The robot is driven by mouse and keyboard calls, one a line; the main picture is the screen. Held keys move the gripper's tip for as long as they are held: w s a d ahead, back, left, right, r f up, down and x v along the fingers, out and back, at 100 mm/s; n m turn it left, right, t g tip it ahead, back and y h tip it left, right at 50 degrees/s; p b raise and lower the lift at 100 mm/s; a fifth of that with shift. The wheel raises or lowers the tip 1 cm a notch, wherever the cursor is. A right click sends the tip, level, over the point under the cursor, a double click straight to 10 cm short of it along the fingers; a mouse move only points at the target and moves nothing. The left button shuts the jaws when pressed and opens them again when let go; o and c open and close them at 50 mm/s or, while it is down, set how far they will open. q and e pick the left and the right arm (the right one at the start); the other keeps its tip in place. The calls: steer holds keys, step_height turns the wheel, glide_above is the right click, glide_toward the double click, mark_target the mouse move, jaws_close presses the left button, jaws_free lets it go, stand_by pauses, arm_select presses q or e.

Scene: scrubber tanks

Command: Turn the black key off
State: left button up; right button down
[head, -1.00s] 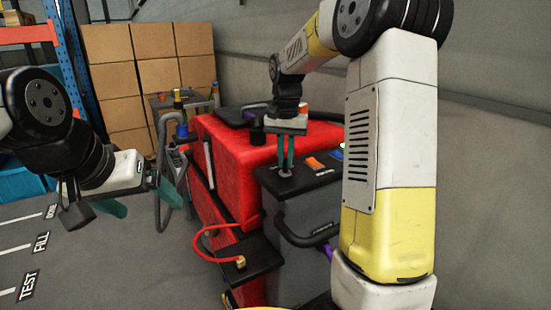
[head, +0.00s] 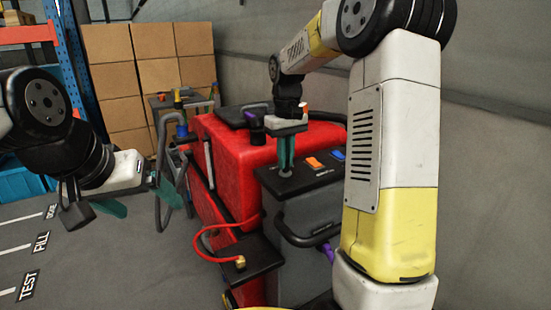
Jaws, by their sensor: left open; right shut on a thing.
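My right gripper (head: 286,163) points down at the black control panel (head: 312,182) on top of the red scrubber machine (head: 248,150). Its teal fingers are shut on the key at the panel's left part. Only a small grey bit of the key (head: 286,174) shows under the fingertips, so I cannot tell which way the key points. My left gripper (head: 142,199) hangs open and empty at the left, above the grey floor and away from the machine.
An orange switch (head: 314,162) and a blue switch (head: 338,155) sit on the panel right of the key. A red hose (head: 205,245) loops at the machine's front. Cardboard boxes (head: 140,70) and a trolley (head: 165,140) stand behind.

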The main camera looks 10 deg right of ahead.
stand_by(0.4)
steer(key=c, duration=1.5)
jaws_free()
steer(key=shift+o, duration=0.2)
step_height(320, 180, up, 8)
steer(key=shift+f, duration=0.2)
steer(key=shift+r, duration=0.15)
